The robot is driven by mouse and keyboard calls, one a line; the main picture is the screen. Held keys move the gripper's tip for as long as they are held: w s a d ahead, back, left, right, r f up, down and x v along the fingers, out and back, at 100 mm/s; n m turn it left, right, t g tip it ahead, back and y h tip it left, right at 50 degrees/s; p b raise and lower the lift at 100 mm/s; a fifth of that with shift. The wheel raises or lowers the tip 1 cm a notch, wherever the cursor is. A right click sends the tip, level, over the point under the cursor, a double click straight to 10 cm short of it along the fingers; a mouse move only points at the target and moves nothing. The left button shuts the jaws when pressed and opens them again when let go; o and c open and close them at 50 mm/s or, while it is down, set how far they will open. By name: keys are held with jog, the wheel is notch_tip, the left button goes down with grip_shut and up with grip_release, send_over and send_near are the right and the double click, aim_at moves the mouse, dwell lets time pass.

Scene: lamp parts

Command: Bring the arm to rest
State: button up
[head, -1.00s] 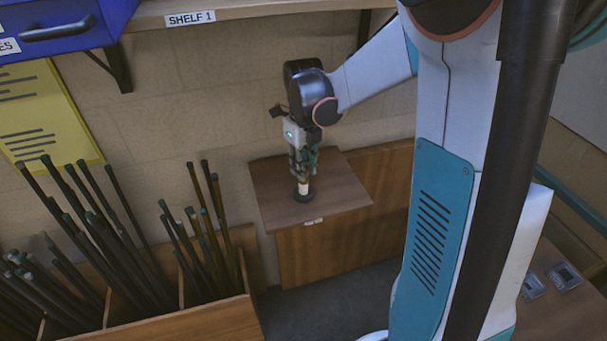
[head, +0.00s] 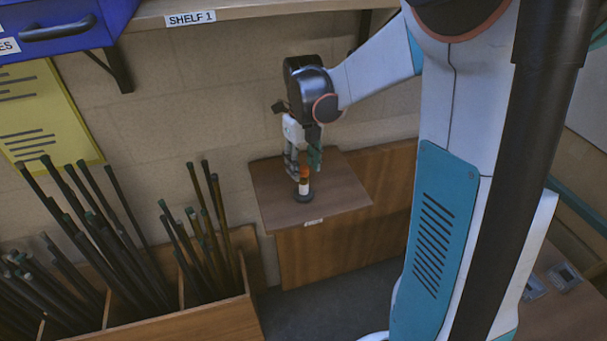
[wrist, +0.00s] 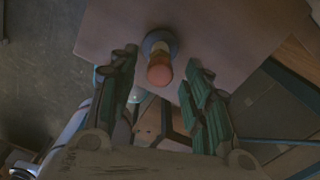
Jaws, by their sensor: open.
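A small lamp part (head: 304,182) with an orange top, a pale band and a dark round base stands upright on that shelf, just below the fingertips. In the wrist view the part (wrist: 160,72) shows between the two green-padded fingers (wrist: 165,85), with a gap on each side. Its orange-red top faces the camera and its base rests on the shelf board.
A wooden bin (head: 215,322) with several dark rods stands at the lower left. A blue drawer (head: 60,30) and a long shelf (head: 255,8) labelled SHELF 1 are above. A yellow notice (head: 45,115) hangs on the wall at left.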

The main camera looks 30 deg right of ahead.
notch_tip(320, 180, up, 7)
jog(key=shift+f, duration=0.1)
jog(key=shift+s+a+n, duration=0.3)
jog(key=shift+s+n, duration=0.1)
jog(key=shift+n, duration=0.3)
jog(key=s+a+n+t+b, duration=0.1)
jog(key=s+n, duration=0.4)
jog(key=n, duration=0.6)
jog(key=s+a+n+t+b, duration=0.1)
jog(key=s+a+n+t, duration=0.2)
jog(key=s+a+n, duration=0.3)
jog(key=s+a+n+t+b, duration=0.1)
jog(key=s+a+n+t, duration=0.2)
jog(key=n, duration=1.3)
jog(key=s, duration=0.2)
jog(key=shift+s+a+f, duration=0.15)
jog(key=shift+s+f, duration=0.1)
jog(key=shift+s, duration=0.05)
jog(key=shift+c, duration=1.4)
jog(key=shift+a, duration=0.1)
